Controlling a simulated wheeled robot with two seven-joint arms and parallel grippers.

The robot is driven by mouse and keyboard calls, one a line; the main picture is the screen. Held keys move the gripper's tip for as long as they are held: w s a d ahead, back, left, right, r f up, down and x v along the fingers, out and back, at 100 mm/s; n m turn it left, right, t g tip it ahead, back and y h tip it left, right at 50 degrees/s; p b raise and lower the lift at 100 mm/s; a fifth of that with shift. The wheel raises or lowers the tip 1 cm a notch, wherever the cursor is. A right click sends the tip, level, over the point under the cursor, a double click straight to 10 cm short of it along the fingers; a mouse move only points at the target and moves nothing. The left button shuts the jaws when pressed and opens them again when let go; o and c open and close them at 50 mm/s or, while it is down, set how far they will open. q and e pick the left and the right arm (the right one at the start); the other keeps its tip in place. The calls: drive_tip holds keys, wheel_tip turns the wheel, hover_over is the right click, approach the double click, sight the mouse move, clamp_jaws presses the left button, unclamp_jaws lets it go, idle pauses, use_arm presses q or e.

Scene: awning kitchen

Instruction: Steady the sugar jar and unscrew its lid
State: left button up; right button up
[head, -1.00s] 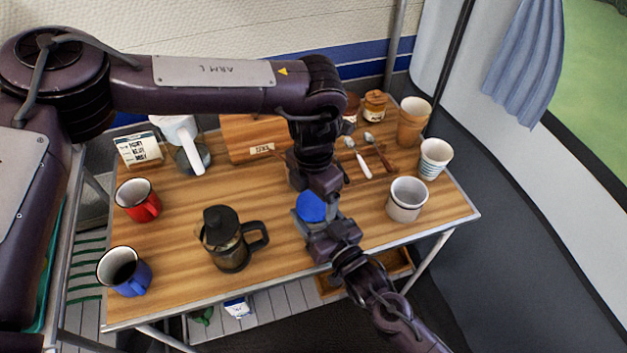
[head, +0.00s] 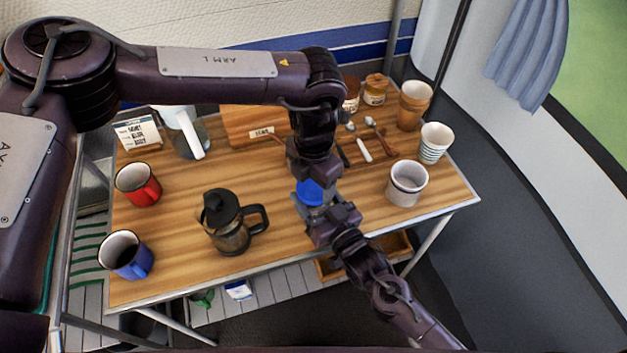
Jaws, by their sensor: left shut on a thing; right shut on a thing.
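The sugar jar (head: 303,211) stands near the front edge of the wooden table, right of centre. Its blue lid (head: 309,193) is on top of it and partly covered. My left gripper (head: 314,180) comes down from above and is shut on the blue lid. My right gripper (head: 316,219) reaches in from the lower right and is shut on the jar's body, low on its near side. Most of the jar body is hidden by the two grippers. Whether the lid has turned on the jar I cannot tell.
A French press (head: 228,226) stands left of the jar and a grey-white cup (head: 407,185) right of it. Red (head: 139,184) and blue (head: 126,256) mugs stand at the left. Spoons (head: 362,148), small jars (head: 375,90) and stacked cups (head: 412,105) lie behind.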

use_arm(q)
drive_tip(key=n, duration=0.6)
drive_tip(key=shift+n, duration=0.4)
drive_tip(key=n, duration=0.5)
drive_tip(key=shift+n, duration=0.3)
drive_tip(key=o, duration=1.1)
drive_tip(key=shift+r, duration=0.1)
